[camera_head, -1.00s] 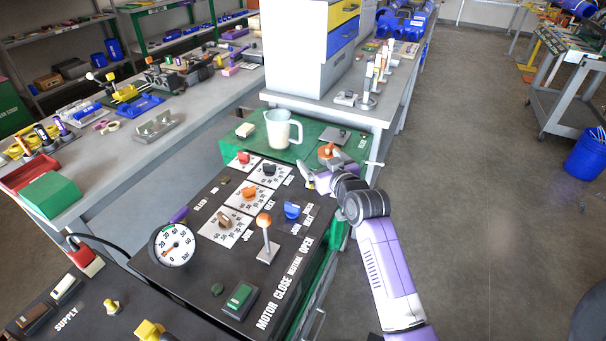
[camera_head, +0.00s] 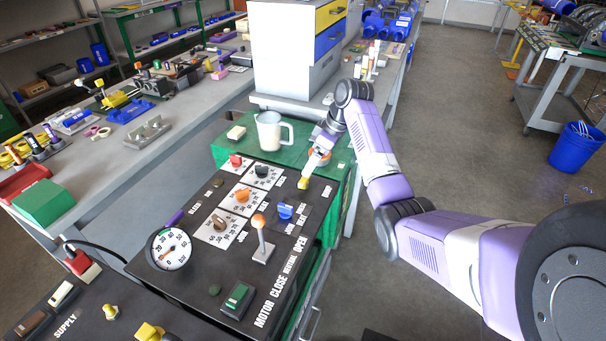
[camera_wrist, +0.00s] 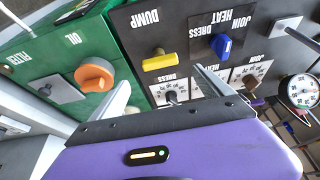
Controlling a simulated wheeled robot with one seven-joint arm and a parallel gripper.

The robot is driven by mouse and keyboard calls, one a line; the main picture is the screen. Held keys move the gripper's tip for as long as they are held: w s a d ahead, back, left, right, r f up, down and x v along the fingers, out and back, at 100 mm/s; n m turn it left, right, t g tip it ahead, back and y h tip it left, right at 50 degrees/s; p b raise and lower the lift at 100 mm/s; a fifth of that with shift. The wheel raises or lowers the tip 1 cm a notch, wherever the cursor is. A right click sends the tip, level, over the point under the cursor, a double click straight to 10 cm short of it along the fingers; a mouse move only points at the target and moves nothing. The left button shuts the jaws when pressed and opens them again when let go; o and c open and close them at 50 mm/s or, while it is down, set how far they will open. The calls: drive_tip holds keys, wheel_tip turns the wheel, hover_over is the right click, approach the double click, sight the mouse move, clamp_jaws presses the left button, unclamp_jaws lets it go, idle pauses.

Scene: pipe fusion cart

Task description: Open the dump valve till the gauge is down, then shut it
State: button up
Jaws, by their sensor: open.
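The dump valve's yellow handle (camera_head: 304,183) is at the right back corner of the black panel. In the wrist view, the yellow bar handle (camera_wrist: 162,61) lies beside the word DUMP, roughly crosswise between the finger lines. My gripper (camera_head: 312,170) is just behind and above it in the head view. In the wrist view, my gripper (camera_wrist: 160,84) is open and empty, its fingers apart on either side below the handle; I cannot tell whether they touch it. The round white gauge (camera_head: 171,248) is at the panel's left; its orange needle points lower left, and the exact reading is too small.
A green cabinet top (camera_head: 226,153) behind the panel carries a white jug (camera_head: 271,130). An orange OIL knob (camera_wrist: 95,75) is beside my gripper. A blue handle (camera_wrist: 222,46), an orange-topped lever (camera_head: 261,238) and several dials share the panel. Open floor lies to the right.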

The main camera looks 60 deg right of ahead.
sight(305, 182)
drive_tip(key=shift+a+x, duration=0.2)
drive_tip(key=shift+x, duration=3.65)
drive_tip(key=shift+s, duration=0.1)
drive_tip(key=c, duration=1.4)
drive_tip(key=shift+o, duration=0.2)
